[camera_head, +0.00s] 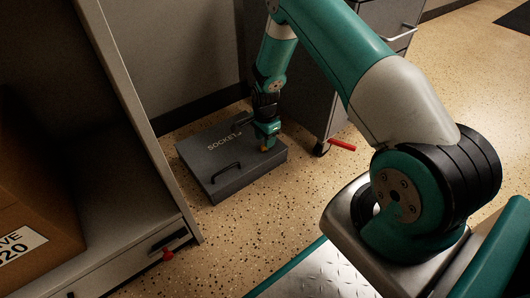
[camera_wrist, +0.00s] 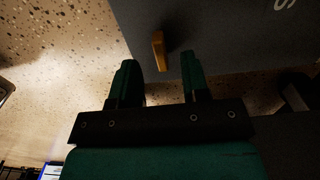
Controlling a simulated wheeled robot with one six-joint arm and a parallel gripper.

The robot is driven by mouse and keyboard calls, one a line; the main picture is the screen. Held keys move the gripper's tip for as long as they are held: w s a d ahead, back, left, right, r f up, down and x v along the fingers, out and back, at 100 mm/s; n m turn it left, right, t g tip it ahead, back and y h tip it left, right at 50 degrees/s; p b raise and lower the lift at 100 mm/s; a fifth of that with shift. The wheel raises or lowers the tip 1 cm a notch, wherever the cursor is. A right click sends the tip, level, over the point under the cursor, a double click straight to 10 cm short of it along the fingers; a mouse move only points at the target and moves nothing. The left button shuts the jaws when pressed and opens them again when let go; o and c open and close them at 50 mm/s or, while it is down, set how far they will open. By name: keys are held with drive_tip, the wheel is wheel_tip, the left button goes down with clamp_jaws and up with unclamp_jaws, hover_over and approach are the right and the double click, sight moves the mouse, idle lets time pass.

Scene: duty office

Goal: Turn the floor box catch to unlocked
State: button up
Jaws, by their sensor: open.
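The floor box (camera_head: 215,160) is a low dark grey box lettered "SOCKET", with a black handle (camera_head: 224,172) on its lid. It stands on the speckled floor, and its lid also shows in the wrist view (camera_wrist: 225,30). The catch (camera_wrist: 158,50) is a small yellow-orange lever near the lid's edge, pointing along the picture's height in the wrist view. My gripper (camera_wrist: 159,68) is open, with its two green fingers on either side of the catch's line and the catch just beyond their tips. In the head view my gripper (camera_head: 267,140) is low over the box's right end and mostly hides the catch.
A grey cabinet (camera_head: 310,90) with a red caster lever (camera_head: 342,144) stands close right of the box. A shelf unit (camera_head: 140,130) with a cardboard box (camera_head: 35,205) is at left. A wall is behind. Open floor (camera_head: 235,235) lies in front.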

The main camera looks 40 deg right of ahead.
drive_tip(key=shift+f+b, duration=0.75)
drive_tip(key=shift+f, duration=1.1)
clamp_jaws()
drive_tip(key=shift+r, duration=0.1)
